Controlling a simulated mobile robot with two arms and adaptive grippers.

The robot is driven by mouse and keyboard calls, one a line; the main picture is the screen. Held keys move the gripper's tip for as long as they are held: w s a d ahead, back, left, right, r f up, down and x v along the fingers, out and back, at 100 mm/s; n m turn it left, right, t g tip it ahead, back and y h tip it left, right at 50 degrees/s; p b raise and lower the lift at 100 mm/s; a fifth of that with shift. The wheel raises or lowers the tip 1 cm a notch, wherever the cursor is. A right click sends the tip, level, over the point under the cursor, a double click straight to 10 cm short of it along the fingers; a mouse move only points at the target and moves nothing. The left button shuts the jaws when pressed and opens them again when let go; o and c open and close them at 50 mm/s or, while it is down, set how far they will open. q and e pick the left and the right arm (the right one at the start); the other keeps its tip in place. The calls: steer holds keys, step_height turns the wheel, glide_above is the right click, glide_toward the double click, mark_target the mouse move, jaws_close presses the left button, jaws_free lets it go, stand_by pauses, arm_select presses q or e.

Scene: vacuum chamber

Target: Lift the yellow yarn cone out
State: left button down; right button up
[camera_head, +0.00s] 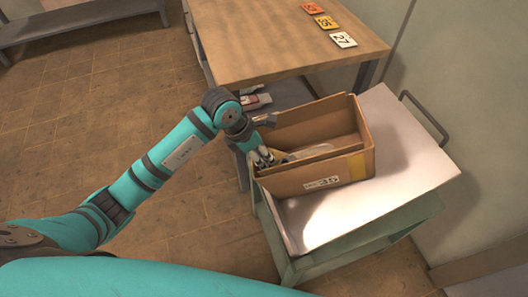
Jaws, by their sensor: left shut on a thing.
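An open cardboard box (315,177) sits on the metal top of a cart. My left gripper (264,157) reaches in at the box's left end, pointing down. It is shut on a small yellowish thing, which looks like the yellow yarn cone (278,154). Most of the cone is hidden by the gripper and the box wall, so I cannot tell whether it is clear of the box floor. A pale greyish thing (305,151) shows beside it inside the box. My right gripper is not in view.
The cart (400,150) has a bare metal top right of the box and a dark handle (425,117) at its far right. A wooden table (270,45) with numbered cards (343,40) stands behind. A wall (480,110) bounds the right. Floor is open at left.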

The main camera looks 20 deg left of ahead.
arm_select(q)
steer(key=s+a+f+p+v, duration=0.1)
steer(key=p+v, duration=0.8)
steer(key=v, duration=0.9)
steer(key=shift+s+a+r+p, duration=0.2)
steer(key=shift+s+a+p, duration=0.2)
steer(key=shift+s+a, duration=0.35)
stand_by(0.4)
steer(key=shift+w+r, duration=0.1)
steer(key=shift+w, duration=0.1)
